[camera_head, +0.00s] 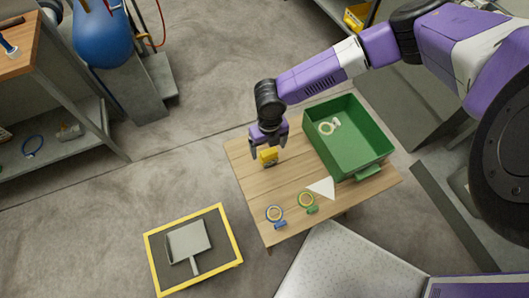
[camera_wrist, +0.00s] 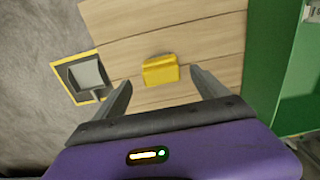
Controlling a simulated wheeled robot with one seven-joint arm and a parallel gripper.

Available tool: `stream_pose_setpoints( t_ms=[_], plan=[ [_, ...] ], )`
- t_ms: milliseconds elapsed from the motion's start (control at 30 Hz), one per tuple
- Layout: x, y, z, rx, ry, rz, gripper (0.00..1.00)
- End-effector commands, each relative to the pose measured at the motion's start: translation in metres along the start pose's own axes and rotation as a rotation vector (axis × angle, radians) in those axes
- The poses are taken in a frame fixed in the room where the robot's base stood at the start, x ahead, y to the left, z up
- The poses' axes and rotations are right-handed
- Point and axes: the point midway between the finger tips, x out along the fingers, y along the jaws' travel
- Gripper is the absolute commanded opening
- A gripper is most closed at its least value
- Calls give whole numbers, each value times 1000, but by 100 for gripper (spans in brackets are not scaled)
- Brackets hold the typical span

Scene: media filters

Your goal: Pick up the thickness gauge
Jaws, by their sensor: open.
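A small yellow block-like object (camera_head: 268,156), probably the thickness gauge, sits on the wooden table (camera_head: 245,175) near its far left part. It also shows in the wrist view (camera_wrist: 160,70), ahead of and between my fingers. My gripper (camera_head: 268,144) is open and empty just above it, its fingers pointing down at the table. In the wrist view my gripper (camera_wrist: 161,80) has one finger on each side of the yellow object, apart from it. The object's markings are too small to read.
A green crate (camera_head: 366,166) stands on the table's right, holding a pale ring-shaped item (camera_head: 329,127). A blue ring-shaped item (camera_head: 276,214), a green one (camera_head: 306,200) and a white triangular piece (camera_head: 322,187) lie near the front. A dustpan (camera_head: 188,240) rests on a yellow-edged mat (camera_head: 156,265) on the floor.

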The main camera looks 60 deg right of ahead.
Motion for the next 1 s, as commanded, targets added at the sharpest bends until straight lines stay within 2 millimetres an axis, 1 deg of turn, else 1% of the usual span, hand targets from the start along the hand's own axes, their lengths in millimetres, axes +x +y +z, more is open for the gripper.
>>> stream_pose_setpoints(
  t_ms=[100, 267, 500, 633, 867, 1000],
  plan=[
    [14, 0, -1, 1, 2, -1, 84],
    [28, -1, 0, 1, 1, -1, 84],
    [63, -2, 0, 1, 1, -1, 84],
    [71, -2, 0, 0, 1, -1, 84],
    [72, -2, 0, -1, 1, 0, 84],
    [72, -2, 0, 0, 1, -1, 56]
  ],
)
